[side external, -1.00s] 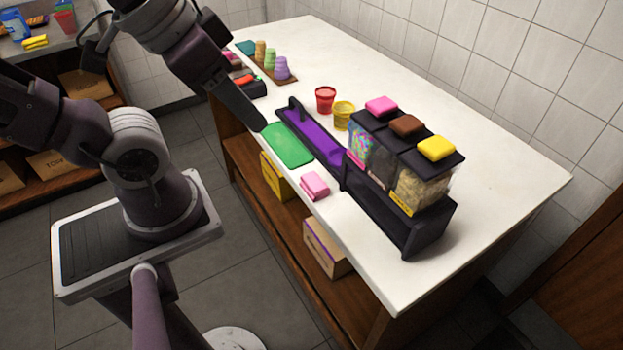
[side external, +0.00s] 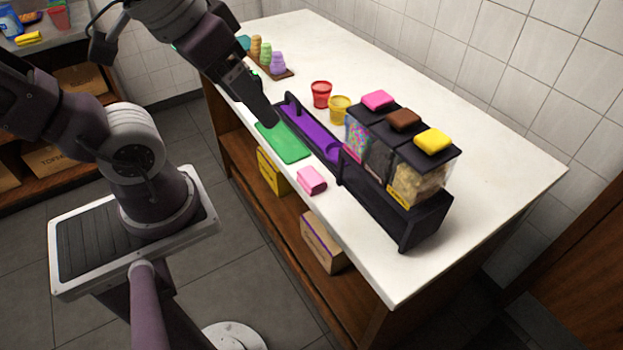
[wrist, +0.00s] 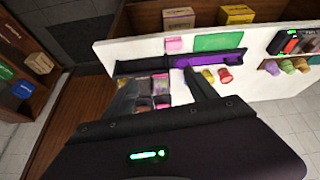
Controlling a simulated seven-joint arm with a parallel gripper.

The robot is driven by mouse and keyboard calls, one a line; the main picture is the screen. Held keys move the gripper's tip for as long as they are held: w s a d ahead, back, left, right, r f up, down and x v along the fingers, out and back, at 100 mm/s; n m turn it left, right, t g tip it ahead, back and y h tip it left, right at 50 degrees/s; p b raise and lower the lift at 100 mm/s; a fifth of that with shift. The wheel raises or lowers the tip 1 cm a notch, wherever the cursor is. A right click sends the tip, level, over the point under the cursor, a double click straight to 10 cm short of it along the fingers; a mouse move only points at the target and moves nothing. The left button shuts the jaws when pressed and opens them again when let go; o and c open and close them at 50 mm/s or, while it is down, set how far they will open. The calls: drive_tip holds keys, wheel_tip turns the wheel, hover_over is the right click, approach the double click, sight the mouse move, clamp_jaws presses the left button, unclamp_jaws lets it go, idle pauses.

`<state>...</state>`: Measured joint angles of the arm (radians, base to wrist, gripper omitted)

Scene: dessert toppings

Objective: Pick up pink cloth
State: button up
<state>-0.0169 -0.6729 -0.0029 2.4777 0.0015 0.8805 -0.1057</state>
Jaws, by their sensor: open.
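The folded pink cloth (side external: 311,180) lies on the white counter near its front edge, between the green mat (side external: 285,142) and the black topping rack. It also shows in the wrist view (wrist: 174,45), at the counter's edge beside the green mat (wrist: 218,42). My gripper (side external: 268,118) is above the counter near the far end of the green mat, up and to the left of the cloth in the side view. In the wrist view my gripper (wrist: 160,84) has its two fingers spread apart with nothing held. The cloth is apart from the gripper and fully visible.
A black rack (side external: 395,205) with clear topping containers stands right of the cloth. A purple tray (side external: 310,135) runs behind the mat. Red (side external: 321,94) and yellow (side external: 340,109) cups stand behind it. Ice cream cones (side external: 266,56) stand at the far end. The counter's near right corner is clear.

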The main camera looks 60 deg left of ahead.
drive_tip(key=w+a+f+n+g, duration=0.2)
drive_tip(key=w+f+n, duration=0.2)
drive_tip(key=w+n, duration=0.3)
drive_tip(key=n+g, duration=0.3)
drive_tip(key=n, duration=0.5)
approach(312, 175)
drive_tip(key=shift+n, duration=0.8)
wheel_tip(312, 175, down, 9)
drive_tip(key=shift+r, duration=0.15)
drive_tip(key=c, duration=1.4)
drive_tip(key=shift+r, duration=0.1)
drive_tip(key=shift+c, duration=0.2)
wheel_tip(312, 175, up, 10)
